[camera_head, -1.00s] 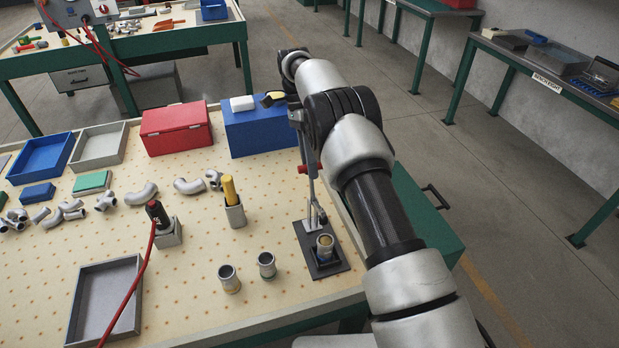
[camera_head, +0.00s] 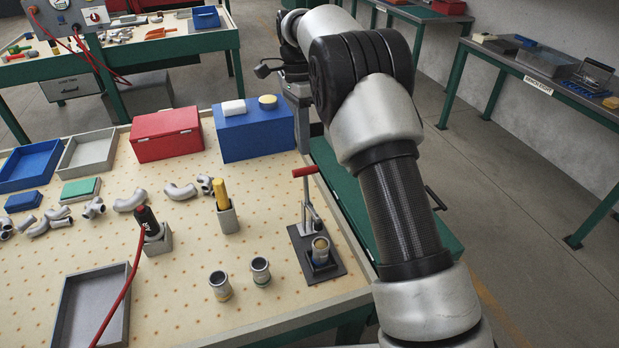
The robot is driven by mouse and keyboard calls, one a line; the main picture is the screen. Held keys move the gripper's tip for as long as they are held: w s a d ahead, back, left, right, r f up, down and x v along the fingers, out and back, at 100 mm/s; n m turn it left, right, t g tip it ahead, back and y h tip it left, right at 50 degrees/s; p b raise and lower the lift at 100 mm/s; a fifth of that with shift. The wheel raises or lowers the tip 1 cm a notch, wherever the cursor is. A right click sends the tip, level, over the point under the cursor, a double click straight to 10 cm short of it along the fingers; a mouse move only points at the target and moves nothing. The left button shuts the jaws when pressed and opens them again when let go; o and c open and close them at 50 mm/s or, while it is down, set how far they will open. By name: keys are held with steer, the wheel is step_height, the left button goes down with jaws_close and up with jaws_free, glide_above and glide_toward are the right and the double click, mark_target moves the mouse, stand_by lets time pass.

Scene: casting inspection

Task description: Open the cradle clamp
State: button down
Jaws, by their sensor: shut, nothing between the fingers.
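The cradle clamp stands at the right end of the near table, on a dark base plate (camera_head: 334,266). Its red handle grip (camera_head: 305,172) is on top of a thin upright metal lever (camera_head: 307,202). A short cylindrical casting (camera_head: 320,250) with a tan top stands upright in the cradle at the clamp's foot. I cannot tell whether the clamp presses on it. My gripper (camera_head: 303,148) hangs down behind the red handle, above and apart from it as far as I can see. It is shut and empty, partly hidden by my arm.
Two similar cylinders (camera_head: 220,285) stand left of the clamp. A yellow-handled tool stands in a grey holder (camera_head: 229,222). A blue box (camera_head: 252,137) and a red box (camera_head: 166,135) are at the back. A grey tray (camera_head: 90,312) is front left.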

step_height(320, 180, up, 3)
steer(key=s+t+y+b, duration=0.1)
steer(key=s+t+b, duration=0.2)
steer(key=t+b, duration=0.1)
steer(key=t+y+b, duration=0.2)
steer(key=t+b, duration=0.5)
steer(key=b, duration=0.1)
glide_toward(307, 173)
steer(key=b+x, duration=0.1)
steer(key=x, duration=0.1)
steer(key=b+x, duration=0.1)
steer(key=x, duration=0.1)
steer(key=b+x, duration=0.1)
steer(key=shift+f+b, duration=0.35)
steer(key=shift+f, duration=0.25)
steer(key=shift+w+a, duration=0.1)
steer(key=shift+w, duration=0.25)
steer(key=shift+r+p, duration=0.15)
steer(key=shift+p, duration=0.35)
